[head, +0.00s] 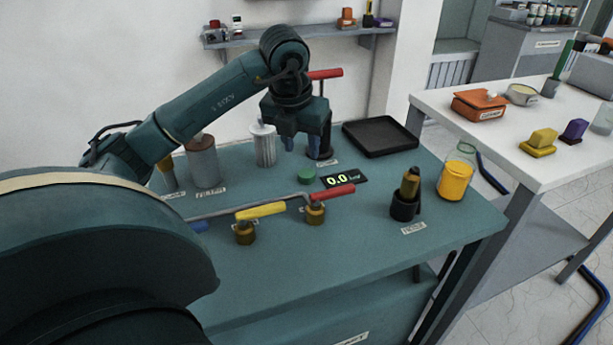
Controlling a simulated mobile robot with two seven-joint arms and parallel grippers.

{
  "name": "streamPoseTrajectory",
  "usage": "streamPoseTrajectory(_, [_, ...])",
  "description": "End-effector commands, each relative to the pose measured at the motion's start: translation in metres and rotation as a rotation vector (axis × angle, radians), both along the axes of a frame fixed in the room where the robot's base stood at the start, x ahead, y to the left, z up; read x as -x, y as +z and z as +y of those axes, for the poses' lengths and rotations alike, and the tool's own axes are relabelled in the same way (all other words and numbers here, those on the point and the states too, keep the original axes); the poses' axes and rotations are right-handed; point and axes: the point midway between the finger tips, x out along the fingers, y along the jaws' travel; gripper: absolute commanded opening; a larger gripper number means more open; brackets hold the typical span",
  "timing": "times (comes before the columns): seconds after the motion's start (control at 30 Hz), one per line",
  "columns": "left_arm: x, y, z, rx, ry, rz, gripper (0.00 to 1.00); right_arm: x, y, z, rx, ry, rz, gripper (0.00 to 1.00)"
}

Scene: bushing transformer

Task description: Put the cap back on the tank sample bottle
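A small green disc that looks like a cap (306,174) lies on the teal table, just below my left gripper in the picture. My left gripper (307,146) points down above the table with its fingers apart and nothing visible between them. I cannot tell for sure which container is the tank sample bottle. A jar with yellow-orange contents (455,181) stands open-topped at the right end of the table. A dark bottle with a brass-coloured top (410,184) stands in a black holder (404,208). My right gripper is not in view.
Valves with a yellow handle (260,211) and a red handle (333,191) stand at the front middle. A display reading 0.0 (344,181) lies beside the cap. A ribbed white cylinder (264,146), a grey cylinder (203,163) and a black tray (381,136) stand behind.

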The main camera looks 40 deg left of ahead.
Motion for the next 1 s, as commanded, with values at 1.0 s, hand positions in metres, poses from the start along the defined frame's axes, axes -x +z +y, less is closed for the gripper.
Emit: streamPoseTrajectory(1.0, [-0.017, -0.071, 0.004, 0.001, 0.001, -0.002, 0.39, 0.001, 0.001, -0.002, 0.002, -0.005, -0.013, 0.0])
